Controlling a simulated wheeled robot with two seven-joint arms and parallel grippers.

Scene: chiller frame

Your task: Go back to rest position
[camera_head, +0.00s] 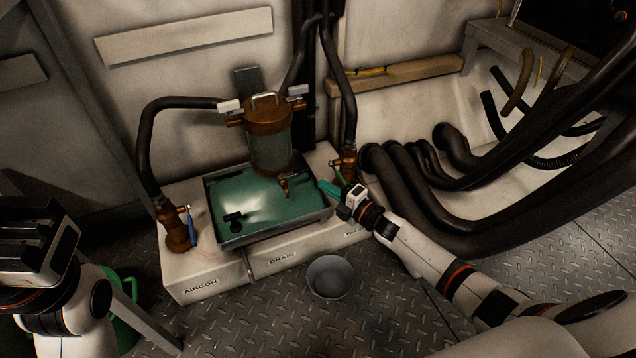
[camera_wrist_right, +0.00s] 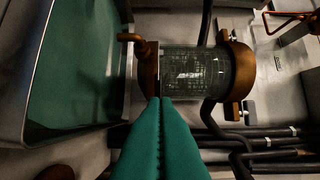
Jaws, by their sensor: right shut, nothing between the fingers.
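My right gripper (camera_head: 328,188) reaches in from the right over the right edge of the tray. Its green fingers are shut and empty, and they also show pressed together in the right wrist view (camera_wrist_right: 160,105). The brass and glass strainer (camera_head: 270,143) stands upright behind them, apart from the fingers in the head view. It fills the middle of the right wrist view (camera_wrist_right: 195,72). My left arm's wrist end (camera_head: 38,250) shows at the left edge; its fingers cannot be made out.
A metal tray (camera_head: 275,233) with green inside sits on a white base marked AIRCON and DRAIN. Brass valves stand left (camera_head: 178,232) and right (camera_head: 347,163). A grey bucket (camera_head: 329,277) is on the floor in front. Thick black hoses (camera_head: 450,190) crowd the right.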

